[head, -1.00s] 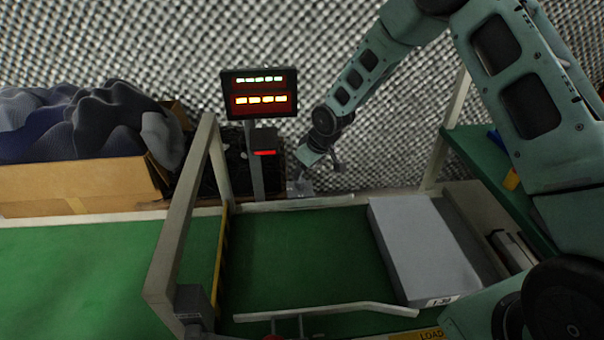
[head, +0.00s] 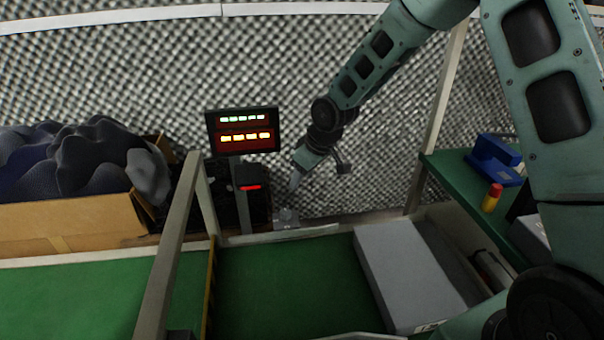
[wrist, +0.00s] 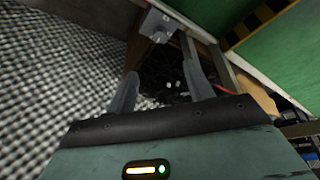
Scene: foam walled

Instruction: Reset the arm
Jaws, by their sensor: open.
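My teal arm reaches in from the upper right in the head view. My gripper (head: 290,188) hangs in front of the foam wall, just right of the display post and above the far edge of the green bay. In the wrist view my gripper (wrist: 162,85) shows two grey fingers spread apart, with nothing between them. Dark clutter lies beyond the fingertips. A small grey metal bracket (wrist: 158,25) is past the fingers; it also shows in the head view (head: 286,218).
A lit display (head: 242,131) stands on a post beside my gripper. A cardboard box (head: 75,215) of dark foam is at left. A grey box (head: 410,272) sits on the green bay. Pale frame posts (head: 172,250) rise around the bay.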

